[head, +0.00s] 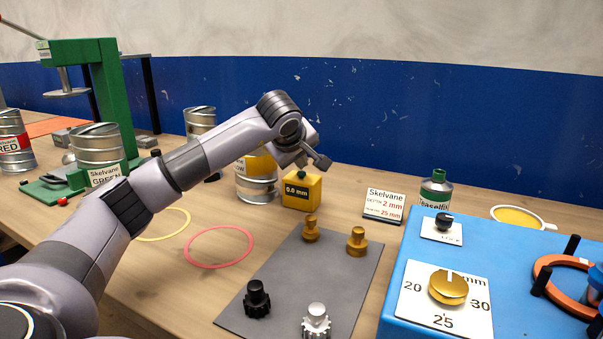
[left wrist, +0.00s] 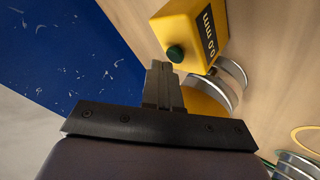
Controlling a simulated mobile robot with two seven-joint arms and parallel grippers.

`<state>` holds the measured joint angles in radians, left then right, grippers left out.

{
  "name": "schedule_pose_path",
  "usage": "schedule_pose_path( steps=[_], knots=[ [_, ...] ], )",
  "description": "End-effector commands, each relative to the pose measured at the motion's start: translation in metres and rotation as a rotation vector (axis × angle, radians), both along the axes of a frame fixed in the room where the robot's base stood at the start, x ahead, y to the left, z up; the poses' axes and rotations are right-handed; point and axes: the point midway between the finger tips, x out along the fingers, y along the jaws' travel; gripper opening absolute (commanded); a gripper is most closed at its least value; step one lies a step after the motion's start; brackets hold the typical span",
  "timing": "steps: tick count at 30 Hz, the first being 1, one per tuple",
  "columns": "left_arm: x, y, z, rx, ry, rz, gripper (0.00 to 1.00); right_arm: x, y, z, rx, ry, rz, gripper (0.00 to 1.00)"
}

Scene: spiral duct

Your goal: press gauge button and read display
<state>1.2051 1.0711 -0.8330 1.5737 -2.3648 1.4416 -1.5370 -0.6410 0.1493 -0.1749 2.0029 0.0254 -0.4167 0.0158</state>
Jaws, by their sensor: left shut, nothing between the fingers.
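The yellow gauge (head: 301,193) stands on the table behind the grey mat. Its dark display reads "0.0 mm". A dark green button (head: 302,174) sits on its top. In the left wrist view the gauge (left wrist: 190,30) and its button (left wrist: 175,53) lie just beyond my fingertips. My left gripper (head: 304,163) is shut and empty, close above the button. In the left wrist view its closed fingers (left wrist: 160,68) point almost at the button; I cannot tell whether they touch it. My right gripper is not in view.
A tin (head: 256,180) stands close left of the gauge. A sign card (head: 384,205) and a green bottle (head: 436,190) stand to its right. The grey mat (head: 300,265) holds several small parts. A blue box (head: 400,300) with a gold dial fills the front right.

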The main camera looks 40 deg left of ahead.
Motion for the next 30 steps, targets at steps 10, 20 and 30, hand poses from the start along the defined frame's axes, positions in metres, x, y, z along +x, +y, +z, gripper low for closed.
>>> schedule_pose_path(
  steps=[10,20,30],
  knots=[
    [-0.0001,0.0000,-0.0020,0.000,0.001,0.001,0.00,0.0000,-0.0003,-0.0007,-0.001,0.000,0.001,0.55],
    [-0.0002,0.0000,-0.0062,0.000,0.001,0.001,0.00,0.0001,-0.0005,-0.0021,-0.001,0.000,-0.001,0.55],
    [-0.0001,-0.0001,-0.0083,0.001,0.001,0.000,0.00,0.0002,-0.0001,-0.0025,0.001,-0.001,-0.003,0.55]
  ],
)
